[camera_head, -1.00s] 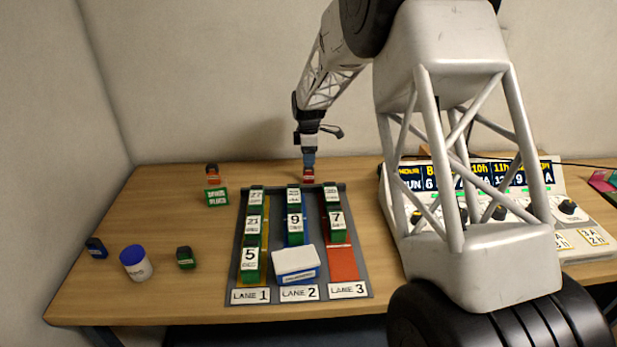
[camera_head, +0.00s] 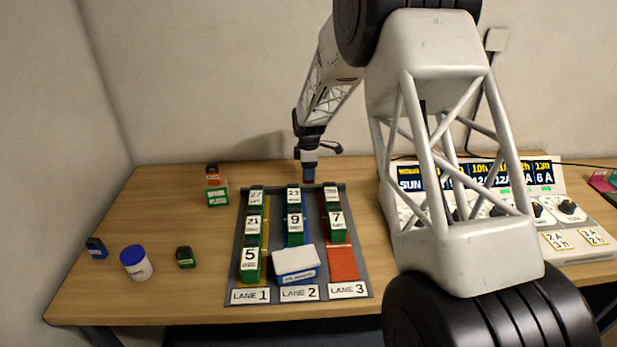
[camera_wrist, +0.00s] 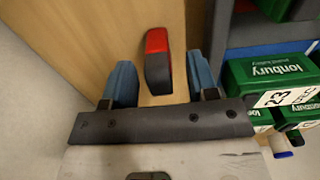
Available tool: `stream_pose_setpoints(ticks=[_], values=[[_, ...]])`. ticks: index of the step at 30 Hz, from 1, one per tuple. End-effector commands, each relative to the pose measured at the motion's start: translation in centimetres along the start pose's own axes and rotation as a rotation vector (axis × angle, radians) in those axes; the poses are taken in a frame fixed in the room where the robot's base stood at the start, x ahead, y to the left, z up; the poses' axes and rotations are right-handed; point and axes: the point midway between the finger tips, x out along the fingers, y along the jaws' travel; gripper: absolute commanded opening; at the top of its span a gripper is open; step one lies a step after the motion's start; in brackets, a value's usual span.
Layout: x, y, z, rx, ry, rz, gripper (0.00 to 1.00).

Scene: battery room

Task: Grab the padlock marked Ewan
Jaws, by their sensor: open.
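A small red and black padlock-like piece (camera_wrist: 157,62) lies on the table, between and slightly ahead of my open fingers in the wrist view. No name shows on it from here. My gripper (camera_wrist: 160,88) has blue fingers, one on each side of the piece, with gaps visible. In the head view my gripper (camera_head: 308,179) points down behind the lane tray and hides the red piece. Similar small pieces stand at left: a blue one (camera_head: 96,247), a green one (camera_head: 186,258) and an orange one (camera_head: 213,182). Their names are too small to read.
The grey lane tray (camera_head: 238,282) holds numbered green batteries and a white-topped box (camera_head: 296,262). Battery 23 (camera_wrist: 262,78) is close right of my gripper. A blue-lidded jar (camera_head: 135,263) stands at left, a green block (camera_head: 217,197) behind. A charger panel (camera_head: 570,208) is right.

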Motion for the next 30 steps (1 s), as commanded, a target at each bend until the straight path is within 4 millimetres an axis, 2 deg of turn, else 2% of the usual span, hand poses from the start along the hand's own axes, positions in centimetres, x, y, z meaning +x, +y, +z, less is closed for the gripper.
stream_pose_setpoints(ticks=[6,21,30], values=[[1.05,-0.02,0.00,0.000,0.000,0.000,0.53],[1.03,-0.02,0.00,0.000,0.000,0.000,0.53],[1.03,-0.02,0.01,0.000,0.000,0.000,0.07]])
